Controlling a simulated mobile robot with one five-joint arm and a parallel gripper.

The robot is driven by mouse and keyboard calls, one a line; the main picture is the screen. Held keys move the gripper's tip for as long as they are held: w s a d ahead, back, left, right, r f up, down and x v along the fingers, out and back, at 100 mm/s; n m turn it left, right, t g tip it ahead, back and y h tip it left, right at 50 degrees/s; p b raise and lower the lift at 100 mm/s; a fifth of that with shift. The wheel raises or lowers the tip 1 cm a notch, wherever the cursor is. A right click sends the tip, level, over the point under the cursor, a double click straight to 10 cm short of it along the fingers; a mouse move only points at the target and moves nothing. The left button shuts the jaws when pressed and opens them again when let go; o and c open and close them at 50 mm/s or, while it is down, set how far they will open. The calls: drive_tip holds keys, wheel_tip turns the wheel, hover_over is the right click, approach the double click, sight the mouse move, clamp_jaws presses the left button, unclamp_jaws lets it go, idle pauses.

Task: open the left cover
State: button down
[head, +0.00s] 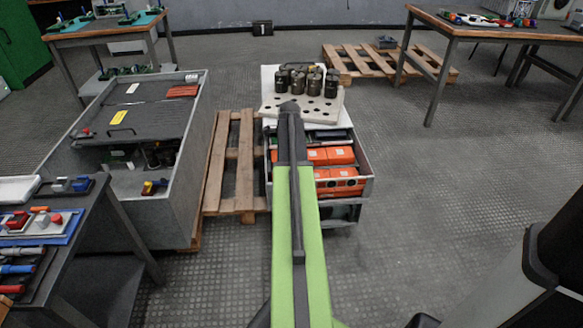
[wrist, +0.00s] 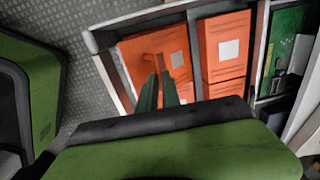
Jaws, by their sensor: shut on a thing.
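The left orange cover (wrist: 183,45), with a pale square label, lies in a grey-walled box in the wrist view. Its small orange handle (wrist: 152,57) stands up near the cover's middle. My gripper (wrist: 158,82) has its two dark green fingers close together at this handle, shut on it. In the head view, orange covers (head: 340,155) show in the box to the right of my arm, which hides the gripper and part of the box. I cannot tell whether the left cover is lifted at all.
A second orange cover (wrist: 224,48) and a green circuit board (wrist: 287,50) lie to the right. A white perforated plate (head: 330,112) with several dark cylinders stands behind the box. A wooden pallet (head: 228,165) and a grey bin (head: 185,165) are to the left.

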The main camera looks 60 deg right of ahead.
drive_tip(key=w+d, duration=0.2)
drive_tip(key=d, duration=0.1)
drive_tip(key=w+d, duration=0.2)
drive_tip(key=w, duration=0.1)
drive_tip(key=w+d+r+p, duration=0.1)
drive_tip(key=w+d, duration=0.1)
drive_tip(key=d, duration=0.1)
drive_tip(key=shift+w+d, duration=0.35)
drive_tip(key=shift+w+d+f+b, duration=0.25)
drive_tip(key=shift+w+d+b, duration=0.25)
drive_tip(key=shift+w+d, duration=0.1)
drive_tip(key=shift+w+d+f+b, duration=0.2)
drive_tip(key=shift+w+d+b, duration=0.3)
drive_tip(key=shift+d, duration=0.1)
drive_tip(key=c, duration=1.8)
unclamp_jaws()
drive_tip(key=r+p, duration=0.6)
drive_tip(key=s+r+p, duration=0.1)
drive_tip(key=r+p, duration=0.5)
drive_tip(key=a+r+p, duration=0.1)
drive_tip(key=r+p, duration=0.5)
drive_tip(key=shift+s+p, duration=0.25)
drive_tip(key=shift+p, duration=0.1)
